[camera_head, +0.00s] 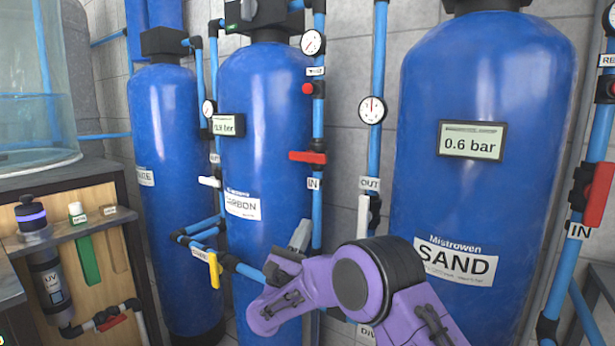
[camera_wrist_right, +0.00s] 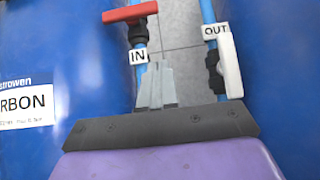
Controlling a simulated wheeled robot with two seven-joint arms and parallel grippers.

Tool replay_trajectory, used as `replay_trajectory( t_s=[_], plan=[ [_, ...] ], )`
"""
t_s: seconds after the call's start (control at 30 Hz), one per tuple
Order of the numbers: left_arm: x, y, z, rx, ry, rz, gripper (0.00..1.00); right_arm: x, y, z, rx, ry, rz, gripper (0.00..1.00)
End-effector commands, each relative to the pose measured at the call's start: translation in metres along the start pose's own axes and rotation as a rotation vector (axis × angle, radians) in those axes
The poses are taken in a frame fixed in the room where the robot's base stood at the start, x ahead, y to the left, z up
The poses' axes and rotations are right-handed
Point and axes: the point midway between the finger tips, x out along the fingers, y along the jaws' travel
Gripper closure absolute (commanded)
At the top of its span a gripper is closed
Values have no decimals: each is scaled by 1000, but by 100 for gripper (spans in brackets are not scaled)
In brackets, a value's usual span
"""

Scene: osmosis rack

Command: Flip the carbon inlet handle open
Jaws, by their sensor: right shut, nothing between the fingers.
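The carbon inlet handle (camera_head: 308,157) is a red lever on the blue pipe marked IN, just right of the blue carbon tank (camera_head: 262,110). It lies roughly crosswise to the upright pipe. In the right wrist view the red handle (camera_wrist_right: 130,12) is at the top, above the IN label (camera_wrist_right: 138,56). My right gripper (camera_head: 303,228) is below the handle and the label, apart from the handle. Its grey fingers (camera_wrist_right: 158,72) are shut and empty, pointing up along the IN pipe. My left gripper is not in view.
The white OUT handle (camera_head: 363,216) hangs upright on the pipe to the right; it is also in the wrist view (camera_wrist_right: 230,66). The sand tank (camera_head: 480,110) stands farther right. A yellow handle (camera_head: 214,269) is at lower left. Gauges (camera_head: 312,42) sit above the red handle.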

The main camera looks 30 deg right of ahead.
Motion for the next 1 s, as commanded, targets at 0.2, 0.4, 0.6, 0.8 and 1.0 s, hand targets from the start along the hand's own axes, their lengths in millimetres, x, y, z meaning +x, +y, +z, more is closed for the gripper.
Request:
replay_trajectory(
  t_s=[0.2,0.4,0.6,0.8,1.0],
  plan=[
    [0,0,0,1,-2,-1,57,1,-2,-1,-3,0,-2,100],
    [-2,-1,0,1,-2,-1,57,6,-3,-1,-5,0,-4,100],
    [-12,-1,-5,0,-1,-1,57,41,-3,1,-4,1,-6,100],
    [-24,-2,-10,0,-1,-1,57,85,-3,1,-4,1,-5,100],
    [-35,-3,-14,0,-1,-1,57,118,-2,16,-1,0,-2,100]
  ],
)
